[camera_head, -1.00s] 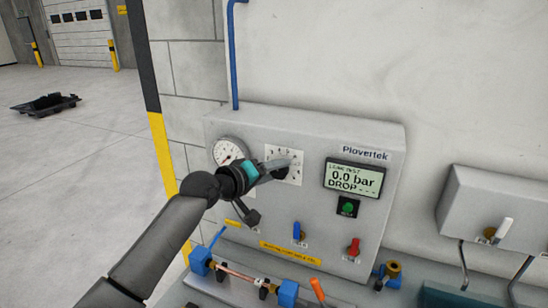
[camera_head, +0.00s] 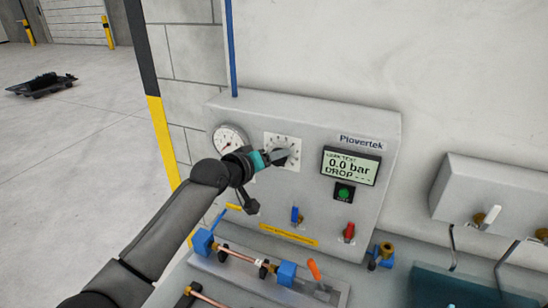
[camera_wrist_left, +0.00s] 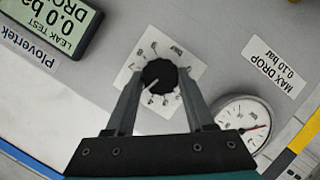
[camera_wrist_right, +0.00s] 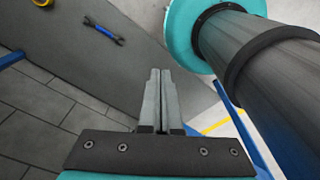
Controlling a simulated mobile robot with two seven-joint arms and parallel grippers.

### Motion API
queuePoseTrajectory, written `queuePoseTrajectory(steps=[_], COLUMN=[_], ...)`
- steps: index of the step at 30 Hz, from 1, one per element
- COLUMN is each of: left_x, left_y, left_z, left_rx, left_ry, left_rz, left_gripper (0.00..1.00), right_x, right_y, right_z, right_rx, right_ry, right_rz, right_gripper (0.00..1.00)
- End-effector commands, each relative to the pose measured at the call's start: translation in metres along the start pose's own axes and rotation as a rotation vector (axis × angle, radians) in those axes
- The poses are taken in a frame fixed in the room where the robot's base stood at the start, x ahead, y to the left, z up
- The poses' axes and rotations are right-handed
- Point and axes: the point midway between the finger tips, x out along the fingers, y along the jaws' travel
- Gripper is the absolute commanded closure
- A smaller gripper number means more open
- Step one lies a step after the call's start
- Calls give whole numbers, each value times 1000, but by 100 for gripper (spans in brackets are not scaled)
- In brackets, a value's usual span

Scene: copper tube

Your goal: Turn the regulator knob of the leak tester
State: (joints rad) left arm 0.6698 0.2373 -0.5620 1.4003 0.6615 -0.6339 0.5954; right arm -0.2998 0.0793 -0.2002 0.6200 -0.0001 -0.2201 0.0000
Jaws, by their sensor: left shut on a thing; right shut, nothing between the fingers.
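The leak tester (camera_head: 300,195) is a grey wall panel marked Plovertek. Its display (camera_head: 351,166) reads 0.0 bar. The regulator knob (camera_wrist_left: 158,76) is black, round and ridged on a white scale plate (camera_head: 271,139); in the head view my left gripper (camera_head: 283,157) mostly hides it. In the left wrist view the fingers stand on both sides of the knob, shut on it. A pressure gauge (camera_head: 230,141) is left of the plate. My right gripper (camera_wrist_right: 159,75) is shut and empty, seen only in its wrist view, away from the panel.
Below the display are a green button (camera_head: 344,192), a blue lever (camera_head: 295,215) and a red lever (camera_head: 349,232). A copper tube (camera_head: 238,255) lies between blue clamps below the panel. A grey box (camera_head: 486,195) hangs to the right. A blue wrench (camera_wrist_right: 104,32) shows in the right wrist view.

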Motion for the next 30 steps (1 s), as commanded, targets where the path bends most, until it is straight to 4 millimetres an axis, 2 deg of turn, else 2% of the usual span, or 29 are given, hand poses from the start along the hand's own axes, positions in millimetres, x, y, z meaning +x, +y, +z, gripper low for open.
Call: queuePoseTrajectory(steps=[1,9,20,30], left_x=[0,0,-5,-44], left_y=[-1,0,-1,-1], left_z=[1,0,0,0], left_rx=[-1,-1,-2,0], left_ry=[-2,-1,0,0], left_rz=[-2,-1,0,-1], left_gripper=[44,16,16,16], right_x=[0,0,0,1], right_y=[0,0,0,0], right_z=[0,0,0,0], right_rx=[0,0,0,0], right_ry=[0,0,0,0], right_rz=[0,0,0,0], right_gripper=[100,100,100,100])
